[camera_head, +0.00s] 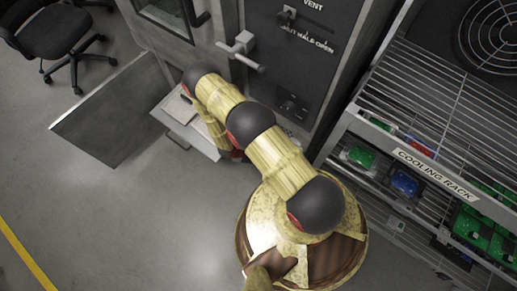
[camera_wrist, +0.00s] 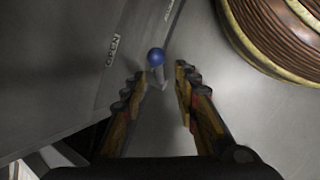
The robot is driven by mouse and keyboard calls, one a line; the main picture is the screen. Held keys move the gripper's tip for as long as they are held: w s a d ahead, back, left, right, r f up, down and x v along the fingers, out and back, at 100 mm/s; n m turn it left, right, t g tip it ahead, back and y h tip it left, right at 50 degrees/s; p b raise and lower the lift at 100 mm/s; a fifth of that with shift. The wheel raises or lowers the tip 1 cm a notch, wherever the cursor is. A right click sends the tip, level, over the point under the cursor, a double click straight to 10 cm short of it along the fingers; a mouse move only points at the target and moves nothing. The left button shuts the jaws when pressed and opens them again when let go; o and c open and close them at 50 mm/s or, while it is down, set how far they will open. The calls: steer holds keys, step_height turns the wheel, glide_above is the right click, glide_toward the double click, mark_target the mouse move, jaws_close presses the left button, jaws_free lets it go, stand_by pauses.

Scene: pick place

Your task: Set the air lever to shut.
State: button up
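A lever with a blue ball knob (camera_wrist: 156,57) and a short grey stem stands out from a dark panel (camera_wrist: 85,60) in the wrist view. The word OPEN is printed on the panel to the left of the knob. No other position label shows there, and no name for this lever can be read. My gripper (camera_wrist: 158,82) is open, with one finger on each side of the lever. The knob appears just past the fingertips, with gaps on both sides. In the head view my arm hides the gripper and this lever.
In the head view, the grey machine has a door handle (camera_head: 243,50) and a dark panel (camera_head: 302,62) reading VENT, with half and open marks. A cooling rack (camera_head: 400,135) holding green and blue items stands at right. A drawer-like tray (camera_head: 188,130) juts out.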

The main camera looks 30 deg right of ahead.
steer(key=shift+n, duration=0.5)
steer(key=b+x, duration=0.3)
steer(key=x, duration=0.4)
steer(key=shift+w+d+f, duration=0.1)
steer(key=shift+d+f, duration=0.15)
steer(key=shift+f, duration=0.1)
steer(key=shift+c, duration=0.6)
jaws_close()
steer(key=shift+w, duration=0.1)
